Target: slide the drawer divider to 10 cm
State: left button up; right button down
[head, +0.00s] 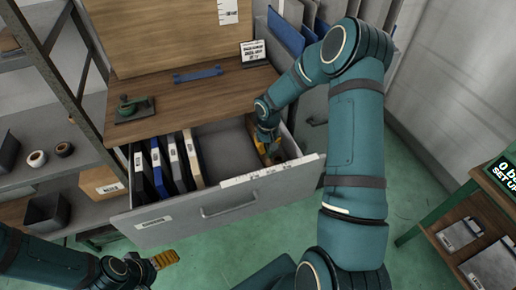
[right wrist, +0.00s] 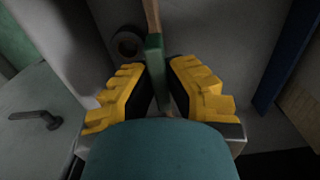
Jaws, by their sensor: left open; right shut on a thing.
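The grey drawer (head: 230,200) is pulled open, with white label strips (head: 268,172) along the top of its front. My right gripper (head: 268,148) reaches down into the right part of the drawer. In the right wrist view its yellow fingers (right wrist: 158,85) are shut on a thin upright piece, green with a wooden-coloured end, which appears to be the drawer divider (right wrist: 154,50). In the head view the gripper and arm largely hide the divider, so I cannot read its position against the strips. My left gripper (head: 166,260) is open and empty, in front of the drawer at the lower left.
Several upright binders (head: 172,163) fill the drawer's left part; bare floor lies between them and my right gripper. A dark roll (right wrist: 127,43) shows beside the divider. A side table stands right.

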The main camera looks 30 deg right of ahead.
jog(key=shift+s+f, duration=0.1)
jog(key=c, duration=1)
grip_release()
notch_tip(320, 180, up, 12)
jog(key=shift+r, duration=0.1)
